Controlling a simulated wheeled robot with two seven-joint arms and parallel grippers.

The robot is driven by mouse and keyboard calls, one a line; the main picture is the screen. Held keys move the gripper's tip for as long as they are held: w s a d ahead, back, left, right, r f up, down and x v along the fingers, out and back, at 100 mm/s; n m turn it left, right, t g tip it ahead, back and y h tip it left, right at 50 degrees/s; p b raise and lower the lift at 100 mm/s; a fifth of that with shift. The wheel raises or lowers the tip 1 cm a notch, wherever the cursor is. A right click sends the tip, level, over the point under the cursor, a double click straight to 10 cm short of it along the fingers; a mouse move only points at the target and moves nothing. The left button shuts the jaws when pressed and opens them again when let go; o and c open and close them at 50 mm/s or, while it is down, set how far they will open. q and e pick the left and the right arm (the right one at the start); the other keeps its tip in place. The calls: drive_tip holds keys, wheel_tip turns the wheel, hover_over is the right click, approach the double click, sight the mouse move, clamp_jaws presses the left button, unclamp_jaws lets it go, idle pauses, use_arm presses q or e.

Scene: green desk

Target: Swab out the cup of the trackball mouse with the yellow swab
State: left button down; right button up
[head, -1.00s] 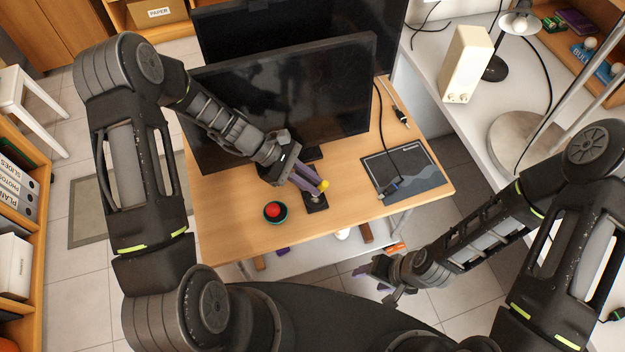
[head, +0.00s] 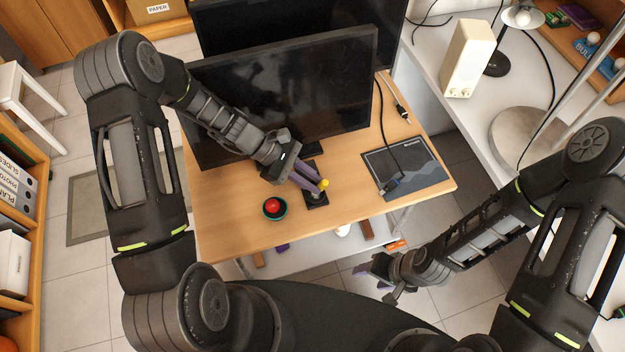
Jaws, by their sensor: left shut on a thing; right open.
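My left gripper (head: 317,185) is over the front of the wooden desk, its purple fingers shut on the yellow swab (head: 324,184). Only a yellow end of the swab shows clearly; the fingers hide the rest. Just below the fingers is a small dark square stand (head: 317,202); I cannot tell whether the swab touches it. A small dark device with a cable, apparently the trackball mouse (head: 391,185), lies on the mat to the right. Its cup is too small to make out. My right gripper (head: 378,277) is open and empty, off the desk's front right side.
A red ball (head: 272,205) sits in a teal dish (head: 282,214) left of the stand. A dark mat (head: 425,178) covers the desk's right side. A monitor (head: 290,95) stands behind my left gripper. The desk's front left is clear.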

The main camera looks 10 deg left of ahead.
use_arm(q)
drive_tip(key=shift+f+b, duration=0.45)
drive_tip(key=shift+f, duration=0.1)
idle(0.5)
drive_tip(key=shift+w+d, duration=0.2)
drive_tip(key=shift+d, duration=0.15)
drive_tip(key=shift+w+a, duration=0.1)
drive_tip(key=shift+a, duration=0.1)
idle(0.5)
drive_tip(key=shift+w+a+f+b, duration=0.1)
drive_tip(key=shift+a+b, duration=0.15)
drive_tip(key=shift+b, duration=0.05)
drive_tip(key=shift+a, duration=0.15)
drive_tip(key=shift+s+a, duration=0.25)
drive_tip(key=shift+s, duration=0.25)
idle(0.4)
